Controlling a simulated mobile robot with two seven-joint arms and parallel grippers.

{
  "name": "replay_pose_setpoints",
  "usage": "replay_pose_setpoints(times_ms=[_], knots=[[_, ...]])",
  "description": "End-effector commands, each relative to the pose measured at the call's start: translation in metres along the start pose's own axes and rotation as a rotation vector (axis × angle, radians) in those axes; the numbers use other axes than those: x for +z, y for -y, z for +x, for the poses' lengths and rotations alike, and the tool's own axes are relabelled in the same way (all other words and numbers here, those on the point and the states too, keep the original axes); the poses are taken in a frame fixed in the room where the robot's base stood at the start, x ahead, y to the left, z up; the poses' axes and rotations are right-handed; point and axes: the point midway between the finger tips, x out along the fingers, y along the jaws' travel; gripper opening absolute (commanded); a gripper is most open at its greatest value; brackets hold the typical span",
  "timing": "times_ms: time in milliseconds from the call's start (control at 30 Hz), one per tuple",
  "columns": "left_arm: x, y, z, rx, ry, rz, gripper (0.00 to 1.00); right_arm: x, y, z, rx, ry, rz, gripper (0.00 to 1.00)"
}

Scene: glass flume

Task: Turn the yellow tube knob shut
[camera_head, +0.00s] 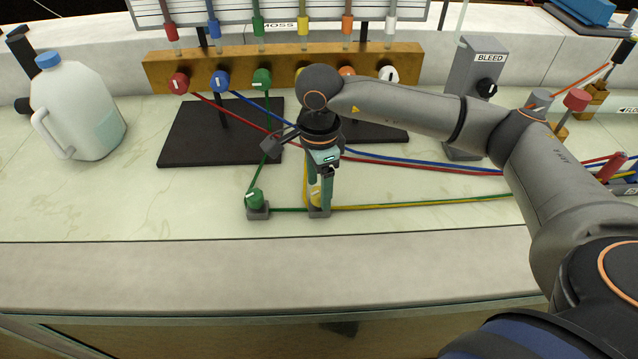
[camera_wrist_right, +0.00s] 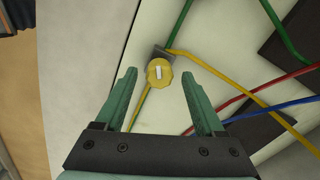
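The yellow tube knob (camera_head: 315,194) sits on a small grey block on the pale bench, partly hidden by my right gripper in the head view. In the right wrist view the yellow knob (camera_wrist_right: 159,72) is round with a short white mark, upright in that picture, and the yellow tube (camera_wrist_right: 218,78) runs through its block. My right gripper (camera_head: 320,203) points down over it. In the wrist view its green fingers (camera_wrist_right: 158,78) are apart, one on each side of the knob, with nothing gripped. Whether the tips reach beside the knob is unclear. My left gripper is not in view.
A green knob (camera_head: 254,198) on a similar block stands close left of the yellow one. Behind are a wooden manifold (camera_head: 225,71) with coloured knobs and black base plates (camera_head: 215,135). A white jug (camera_head: 80,110) stands left, a grey BLEED box (camera_head: 474,85) right. The front ledge is clear.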

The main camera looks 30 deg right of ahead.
Motion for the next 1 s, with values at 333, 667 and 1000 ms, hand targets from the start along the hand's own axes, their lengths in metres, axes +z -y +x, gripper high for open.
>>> replay_pose_setpoints(times_ms=[333, 667, 1000], knots=[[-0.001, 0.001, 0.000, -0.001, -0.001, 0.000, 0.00, 0.000, 0.000, -0.006, 0.001, 0.000, 0.001, 0.72], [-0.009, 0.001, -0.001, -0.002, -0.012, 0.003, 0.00, 0.000, 0.001, -0.072, -0.003, 0.000, -0.001, 0.72], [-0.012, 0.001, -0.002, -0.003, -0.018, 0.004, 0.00, 0.000, 0.000, -0.121, -0.001, 0.000, 0.001, 0.72]])
